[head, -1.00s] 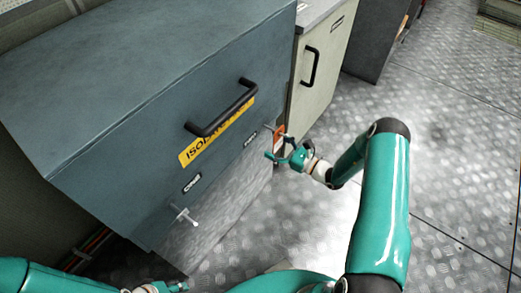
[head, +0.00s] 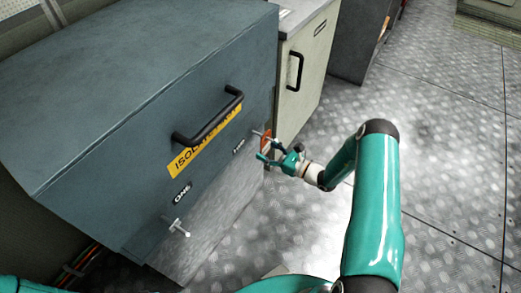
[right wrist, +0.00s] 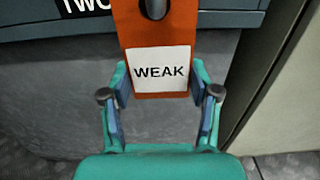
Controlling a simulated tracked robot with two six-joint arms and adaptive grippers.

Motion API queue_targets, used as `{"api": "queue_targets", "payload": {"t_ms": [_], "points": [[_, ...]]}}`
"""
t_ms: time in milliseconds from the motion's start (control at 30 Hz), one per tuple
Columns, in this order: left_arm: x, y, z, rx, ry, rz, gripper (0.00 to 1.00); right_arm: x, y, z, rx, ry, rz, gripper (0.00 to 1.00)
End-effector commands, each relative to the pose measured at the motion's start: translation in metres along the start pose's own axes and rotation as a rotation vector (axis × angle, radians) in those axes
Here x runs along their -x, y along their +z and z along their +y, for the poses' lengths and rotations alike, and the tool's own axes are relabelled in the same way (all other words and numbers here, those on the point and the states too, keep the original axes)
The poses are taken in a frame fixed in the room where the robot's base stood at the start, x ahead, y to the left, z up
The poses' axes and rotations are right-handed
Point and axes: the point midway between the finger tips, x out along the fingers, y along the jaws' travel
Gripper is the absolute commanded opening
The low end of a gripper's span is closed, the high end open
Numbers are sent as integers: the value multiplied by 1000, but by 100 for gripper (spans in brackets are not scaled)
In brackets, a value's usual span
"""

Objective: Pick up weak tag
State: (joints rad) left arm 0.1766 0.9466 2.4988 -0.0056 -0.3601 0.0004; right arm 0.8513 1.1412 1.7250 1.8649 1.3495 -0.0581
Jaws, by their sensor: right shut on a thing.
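The weak tag (right wrist: 162,70) is an orange tag with a white panel reading WEAK, in the right wrist view. A dark slot or hole shows at its top. In the head view it is a small orange patch (head: 266,143) near the right end of the blue-grey cabinet. My right gripper (right wrist: 160,90) is shut on the tag, a finger at each side edge of its lower part. In the head view the right gripper (head: 272,152) is at the cabinet's front. Whether the tag still hangs on the peg cannot be told. My left gripper is not in view.
A cream cabinet (head: 308,75) stands close to the right. The patterned metal floor (head: 440,120) is open.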

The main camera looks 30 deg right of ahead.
Motion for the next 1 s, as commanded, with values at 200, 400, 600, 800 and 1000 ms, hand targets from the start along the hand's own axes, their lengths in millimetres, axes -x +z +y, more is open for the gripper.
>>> {"api": "queue_targets", "payload": {"t_ms": [200, 400, 600, 800, 1000], "points": [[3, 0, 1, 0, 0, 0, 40, 1, 4, 0, 0, -1, -1, 33], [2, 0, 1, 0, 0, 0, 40, 2, 4, 0, 1, -1, -1, 33], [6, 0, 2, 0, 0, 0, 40, 4, 8, 0, 1, -1, -1, 33], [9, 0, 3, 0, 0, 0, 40, 9, 12, 0, 1, -1, -2, 33], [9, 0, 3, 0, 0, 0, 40, 9, 14, -1, 3, -1, -6, 33]]}}
